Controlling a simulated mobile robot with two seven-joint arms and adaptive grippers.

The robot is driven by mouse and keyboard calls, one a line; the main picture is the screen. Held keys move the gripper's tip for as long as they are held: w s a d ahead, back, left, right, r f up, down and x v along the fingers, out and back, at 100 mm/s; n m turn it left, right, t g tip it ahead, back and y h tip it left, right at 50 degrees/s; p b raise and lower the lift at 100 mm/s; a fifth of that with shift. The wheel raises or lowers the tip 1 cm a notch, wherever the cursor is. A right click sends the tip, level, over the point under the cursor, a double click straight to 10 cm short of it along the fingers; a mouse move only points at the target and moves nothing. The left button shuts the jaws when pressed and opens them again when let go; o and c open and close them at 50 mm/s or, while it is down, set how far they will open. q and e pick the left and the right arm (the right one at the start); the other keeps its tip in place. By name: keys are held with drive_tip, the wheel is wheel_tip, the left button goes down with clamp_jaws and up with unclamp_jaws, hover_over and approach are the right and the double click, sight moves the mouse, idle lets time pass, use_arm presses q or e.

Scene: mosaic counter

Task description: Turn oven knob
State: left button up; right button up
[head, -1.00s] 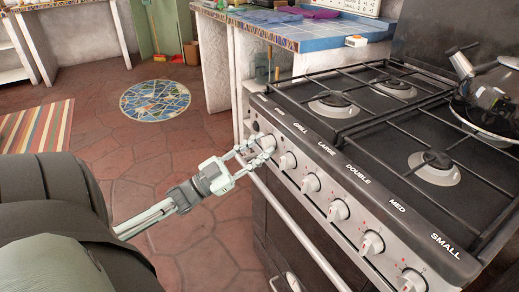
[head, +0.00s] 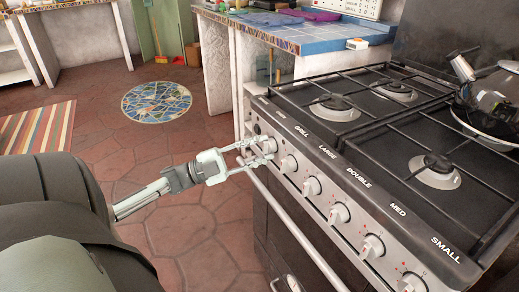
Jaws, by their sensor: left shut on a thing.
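The oven's front panel (head: 323,206) carries a row of white knobs running from upper left to lower right. My left gripper (head: 269,151) is at the leftmost oven knob (head: 267,144), at the far left end of the panel. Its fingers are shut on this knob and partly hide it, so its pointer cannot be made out. The second knob (head: 288,164) is just right of the fingers, below the GRILL label. My right gripper is not in view.
The oven's long door handle (head: 300,235) runs below the knobs. Burners and black grates (head: 335,107) cover the hob, with a dark shiny kettle (head: 490,105) at right. A blue-tiled counter (head: 310,40) stands behind. The floor left of the oven is open around a round mosaic (head: 156,101).

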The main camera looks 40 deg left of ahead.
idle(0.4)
use_arm(q)
drive_tip(key=o, duration=1)
drive_tip(key=shift+o, duration=0.8)
drive_tip(key=v, duration=1.2)
drive_tip(key=shift+r, duration=0.1)
